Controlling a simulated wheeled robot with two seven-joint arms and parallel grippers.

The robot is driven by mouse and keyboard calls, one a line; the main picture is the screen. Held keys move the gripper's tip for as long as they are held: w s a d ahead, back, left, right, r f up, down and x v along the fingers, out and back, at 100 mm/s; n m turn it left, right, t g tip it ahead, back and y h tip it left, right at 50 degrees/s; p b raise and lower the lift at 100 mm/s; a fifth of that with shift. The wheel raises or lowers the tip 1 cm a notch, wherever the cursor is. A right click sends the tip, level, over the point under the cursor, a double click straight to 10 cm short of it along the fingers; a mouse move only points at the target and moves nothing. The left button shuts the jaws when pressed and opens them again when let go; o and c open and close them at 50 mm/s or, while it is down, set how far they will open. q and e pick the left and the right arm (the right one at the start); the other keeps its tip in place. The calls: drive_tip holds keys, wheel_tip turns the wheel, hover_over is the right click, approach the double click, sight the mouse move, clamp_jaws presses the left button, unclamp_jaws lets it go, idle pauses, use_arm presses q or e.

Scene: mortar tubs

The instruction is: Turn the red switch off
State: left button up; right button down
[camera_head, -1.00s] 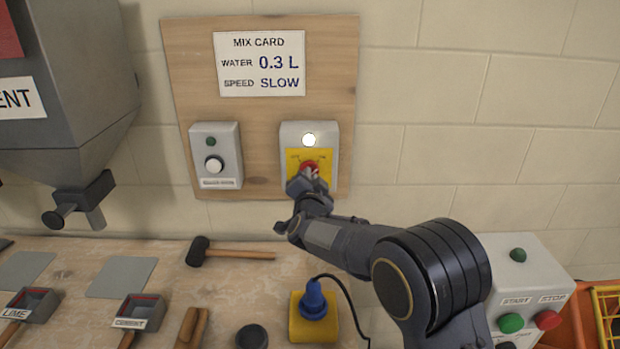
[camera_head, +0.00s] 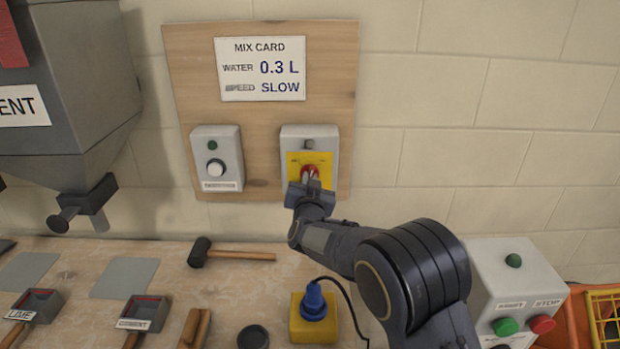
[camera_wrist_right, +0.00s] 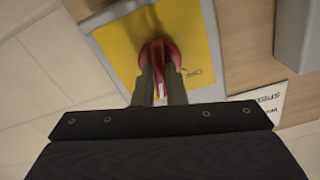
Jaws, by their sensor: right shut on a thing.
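The red switch (camera_head: 310,171) is a round knob on a yellow plate, on a grey box (camera_head: 332,145) fixed to the wooden board. The lamp (camera_head: 309,144) above it is grey and unlit. My right gripper (camera_head: 311,183) reaches up to the knob from below and is shut on it. In the right wrist view the two fingers (camera_wrist_right: 160,86) sit on either side of the red switch (camera_wrist_right: 158,52). The fingers hide part of the knob, and the plate's lettering is too small to read fully. My left gripper is not in view.
A second grey box with a white button (camera_head: 215,168) is to the left on the board. Below, the bench holds a mallet (camera_head: 235,255), a yellow block with a blue plug (camera_head: 313,303) and scoops. A start/stop box (camera_head: 515,285) stands at right.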

drive_tip(key=n+p, duration=0.3)
drive_tip(key=n, duration=0.9)
drive_tip(key=shift+a+p, duration=0.2)
drive_tip(key=shift+p, duration=0.1)
drive_tip(key=shift+f, duration=0.1)
idle(0.3)
drive_tip(key=c, duration=1.5)
unclamp_jaws()
